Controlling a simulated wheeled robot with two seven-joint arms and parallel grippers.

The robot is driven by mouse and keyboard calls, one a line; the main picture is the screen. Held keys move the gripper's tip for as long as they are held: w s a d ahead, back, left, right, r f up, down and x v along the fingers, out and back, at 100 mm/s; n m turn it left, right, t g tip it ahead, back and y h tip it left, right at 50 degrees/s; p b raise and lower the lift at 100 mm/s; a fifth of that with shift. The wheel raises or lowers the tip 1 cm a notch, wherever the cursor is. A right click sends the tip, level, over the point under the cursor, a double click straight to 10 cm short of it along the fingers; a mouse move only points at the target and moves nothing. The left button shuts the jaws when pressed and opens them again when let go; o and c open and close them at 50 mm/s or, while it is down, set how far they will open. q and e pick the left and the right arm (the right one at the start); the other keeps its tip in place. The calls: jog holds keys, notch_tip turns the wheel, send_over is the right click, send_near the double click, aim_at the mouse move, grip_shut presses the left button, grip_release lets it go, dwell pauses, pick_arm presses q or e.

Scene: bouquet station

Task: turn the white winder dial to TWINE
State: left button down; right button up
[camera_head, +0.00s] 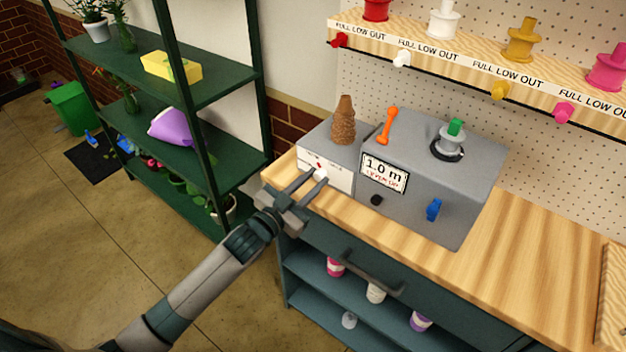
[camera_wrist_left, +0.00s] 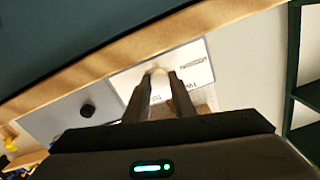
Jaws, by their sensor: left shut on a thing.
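The white winder dial (camera_head: 320,173) is on the front of the small grey box (camera_head: 328,135) at the left end of the bench. My left gripper (camera_head: 314,178) is shut on the dial, with a finger on either side of it. The dial also shows between the fingertips in the left wrist view (camera_wrist_left: 159,72). A white label (camera_head: 326,166) with small print surrounds the dial. The print is too small and partly covered to tell which mark the dial points to. My right gripper is not in view.
The larger grey machine (camera_head: 432,175) beside the box has a 1.0 m display (camera_head: 384,173), a black knob (camera_head: 376,200), a blue knob (camera_head: 433,209) and an orange lever (camera_head: 387,125). A brown twine cone (camera_head: 343,122) stands on the box.

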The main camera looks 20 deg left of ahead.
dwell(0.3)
pick_arm(q)
jog(key=c, duration=1.5)
grip_release()
jog(key=shift+s+a+f, duration=0.1)
jog(key=shift+s+a, duration=0.1)
jog(key=shift+s, duration=0.25)
jog(key=b+v, duration=0.4)
jog(key=v, duration=1.2)
jog(key=shift+s+r, duration=0.2)
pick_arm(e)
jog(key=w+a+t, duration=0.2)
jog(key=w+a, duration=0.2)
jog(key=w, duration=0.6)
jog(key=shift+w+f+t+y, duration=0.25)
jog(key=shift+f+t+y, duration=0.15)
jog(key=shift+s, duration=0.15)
